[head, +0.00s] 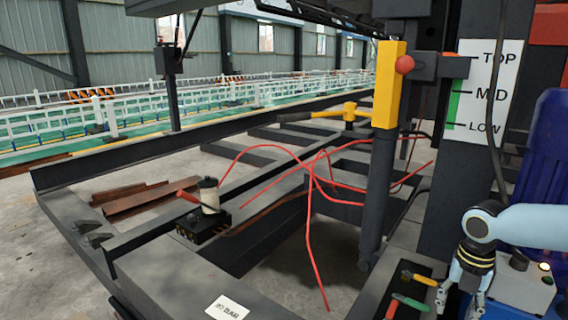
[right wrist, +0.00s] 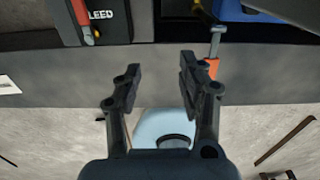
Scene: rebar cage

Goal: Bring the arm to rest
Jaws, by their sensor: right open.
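My right arm, pale blue and white, comes in from the right edge in the head view. Its dark gripper (head: 458,299) hangs pointing down at the lower right, beside a grey control box (head: 522,286). In the right wrist view the two dark fingers of this gripper (right wrist: 160,82) stand wide apart. No object shows between them, only the grey beam surface beyond. An orange-handled tool (right wrist: 212,66) shows just past the right finger in that view, and I cannot tell whether they touch. My left gripper is not in the head view.
A dark post with a yellow sleeve (head: 389,85) stands near the middle. Red cables (head: 309,215) loop over the dark frame. A TOP/MID/LOW sign (head: 492,90) is at right.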

